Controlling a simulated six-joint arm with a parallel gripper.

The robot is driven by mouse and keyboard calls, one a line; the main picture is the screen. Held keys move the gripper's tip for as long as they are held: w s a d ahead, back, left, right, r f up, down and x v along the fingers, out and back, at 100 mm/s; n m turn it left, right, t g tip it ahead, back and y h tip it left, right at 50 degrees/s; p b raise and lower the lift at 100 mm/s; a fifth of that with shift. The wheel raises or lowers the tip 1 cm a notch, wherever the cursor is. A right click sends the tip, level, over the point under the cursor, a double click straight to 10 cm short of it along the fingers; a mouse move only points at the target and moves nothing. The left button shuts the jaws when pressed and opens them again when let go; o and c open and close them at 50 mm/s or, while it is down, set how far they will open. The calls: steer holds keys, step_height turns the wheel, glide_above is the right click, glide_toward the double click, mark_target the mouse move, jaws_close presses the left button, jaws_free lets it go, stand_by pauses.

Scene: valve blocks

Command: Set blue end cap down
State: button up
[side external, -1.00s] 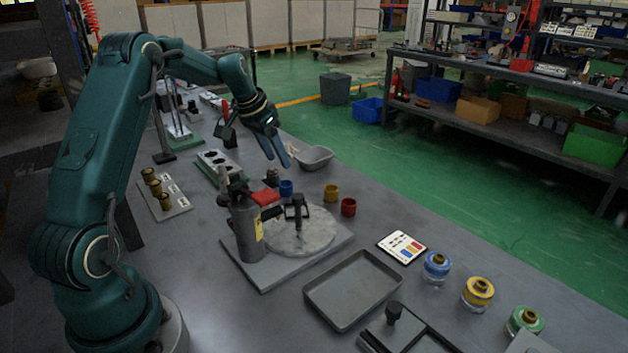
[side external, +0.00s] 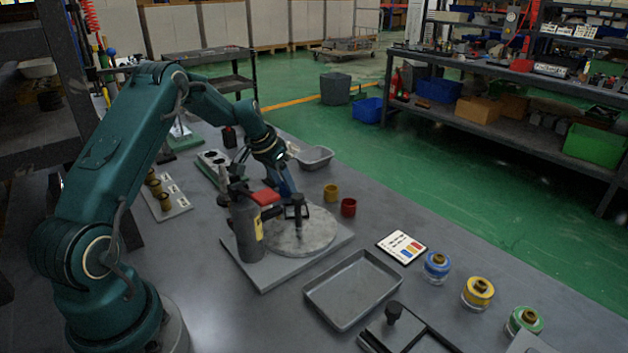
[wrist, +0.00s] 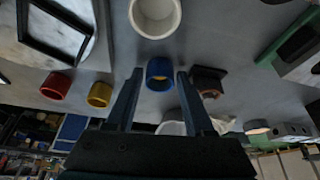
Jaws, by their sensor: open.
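The blue end cap (wrist: 160,74) stands on the grey table in the wrist view, its open end visible with a yellowish inside. My gripper (wrist: 160,78) is open, one finger on each side of the cap, with a narrow gap showing on both sides. In the side view my gripper (side external: 287,187) is low at the far side of the round plate, pointing down. The blue cap is hidden there behind my fingers and the black clamp.
A brown block (wrist: 208,82) is close beside my right finger. A grey bin (side external: 315,158) is behind. An empty tray (side external: 352,290) lies in front.

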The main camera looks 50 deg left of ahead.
steer(key=shift+c, duration=0.3)
jaws_close()
steer(key=shift+r, duration=0.1)
